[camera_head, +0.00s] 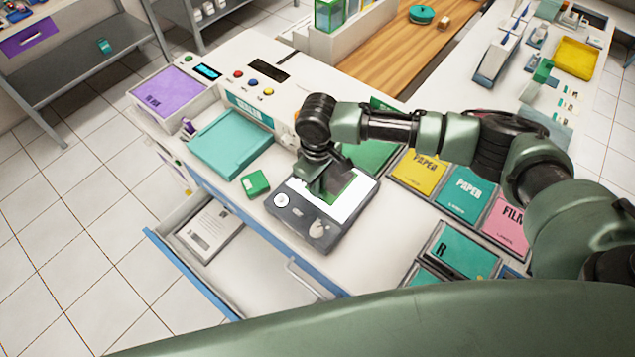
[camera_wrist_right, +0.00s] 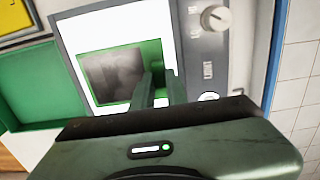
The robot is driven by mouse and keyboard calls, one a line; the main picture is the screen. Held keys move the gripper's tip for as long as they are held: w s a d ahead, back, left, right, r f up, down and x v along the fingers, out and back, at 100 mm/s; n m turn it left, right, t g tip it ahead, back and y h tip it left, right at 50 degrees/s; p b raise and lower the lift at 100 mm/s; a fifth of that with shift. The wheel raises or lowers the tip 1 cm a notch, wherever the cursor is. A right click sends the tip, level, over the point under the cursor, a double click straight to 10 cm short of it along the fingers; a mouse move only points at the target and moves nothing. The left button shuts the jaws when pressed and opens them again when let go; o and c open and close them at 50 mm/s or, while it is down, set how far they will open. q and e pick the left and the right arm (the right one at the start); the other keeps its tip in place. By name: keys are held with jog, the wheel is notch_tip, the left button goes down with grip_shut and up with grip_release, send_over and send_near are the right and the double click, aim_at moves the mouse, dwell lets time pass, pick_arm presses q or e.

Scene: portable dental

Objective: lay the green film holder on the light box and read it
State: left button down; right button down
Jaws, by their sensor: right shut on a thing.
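The light box (camera_head: 297,222) stands on the white counter, its panel lit bright white, with a knob on its dark frame. It also shows in the right wrist view (camera_wrist_right: 207,50). The green film holder (camera_head: 347,190) is over the lit panel, a dark grey film inside its green frame. It also shows in the right wrist view (camera_wrist_right: 112,76), flat against or just above the panel; I cannot tell which. My right gripper (camera_head: 326,188) points down, shut on the holder's edge (camera_wrist_right: 160,88). Its fingers hide part of the holder. My left gripper is not in view.
A small green box (camera_head: 255,183) lies left of the light box, near a teal tray (camera_head: 228,145). An open drawer (camera_head: 245,255) sticks out below the counter's front edge.

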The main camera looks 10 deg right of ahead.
jog(key=shift+f+p, duration=0.15)
jog(key=shift+p, duration=0.2)
dwell(0.4)
jog(key=c, duration=1.3)
grip_release()
jog(key=shift+c, duration=0.2)
notch_tip(320, 180, up, 7)
jog(key=shift+f+b, duration=0.15)
jog(key=shift+b, duration=0.85)
jog(key=shift+r, duration=0.55)
jog(key=shift+f, duration=0.1)
